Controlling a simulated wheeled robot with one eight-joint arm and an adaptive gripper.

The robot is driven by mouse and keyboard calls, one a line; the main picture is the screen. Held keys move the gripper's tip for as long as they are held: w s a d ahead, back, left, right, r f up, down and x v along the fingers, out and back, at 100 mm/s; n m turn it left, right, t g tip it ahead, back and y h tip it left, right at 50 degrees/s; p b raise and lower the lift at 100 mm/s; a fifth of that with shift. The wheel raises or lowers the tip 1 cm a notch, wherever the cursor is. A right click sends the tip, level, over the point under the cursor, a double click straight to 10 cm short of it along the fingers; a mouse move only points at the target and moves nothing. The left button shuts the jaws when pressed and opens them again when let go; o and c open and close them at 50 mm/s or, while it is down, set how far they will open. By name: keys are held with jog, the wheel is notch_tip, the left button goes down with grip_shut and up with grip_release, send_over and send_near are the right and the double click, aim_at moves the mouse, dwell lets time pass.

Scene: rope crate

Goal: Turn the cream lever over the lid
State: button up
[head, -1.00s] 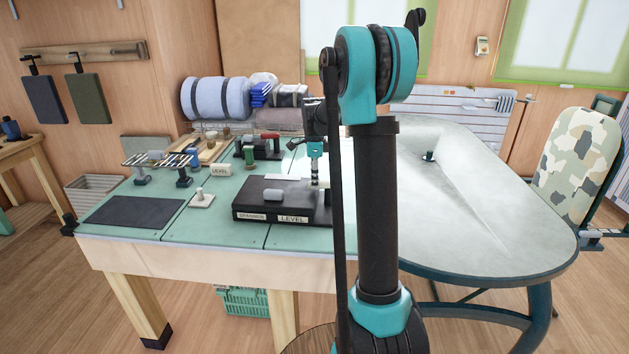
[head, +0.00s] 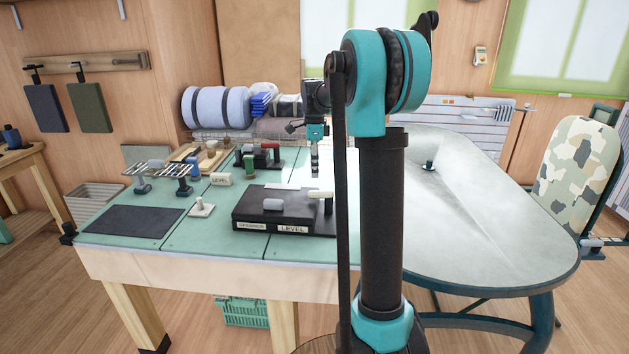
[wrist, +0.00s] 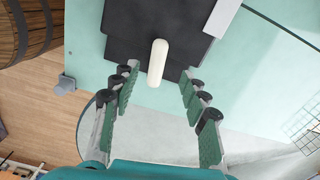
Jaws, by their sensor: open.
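The cream lever (head: 320,194) lies across the right end of a black box (head: 255,208), with a dark post under its right end. The box's front carries a LEVEL label and a smaller label; its top is the likely lid. In the wrist view the lever (wrist: 157,62) is a rounded cream bar over the dark box (wrist: 120,35). My gripper (head: 315,170) points down above the lever and looks clear of it. In the wrist view my gripper (wrist: 160,75) is open and empty, with the lever's near end showing between its spread fingers.
A dark mat (head: 132,221), a white peg stand (head: 201,207) and a rack (head: 158,170) stand left. A grey table (head: 470,230) is at right.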

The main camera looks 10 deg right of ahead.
jog(key=shift+r, duration=1.55)
jog(key=s+a+f+n+t, duration=0.1)
jog(key=s+f+n, duration=0.5)
jog(key=s, duration=0.5)
jog(key=s+f+n+t, duration=0.1)
jog(key=s+f+n, duration=0.6)
jog(key=s, duration=0.3)
jog(key=s+a+f+n+t, duration=0.1)
jog(key=s+f+n+t, duration=0.1)
jog(key=s+f+n, duration=0.5)
jog(key=s, duration=0.4)
jog(key=shift+s+a+f, duration=0.3)
jog(key=shift+a+f, duration=0.05)
jog(key=shift+f, duration=0.05)
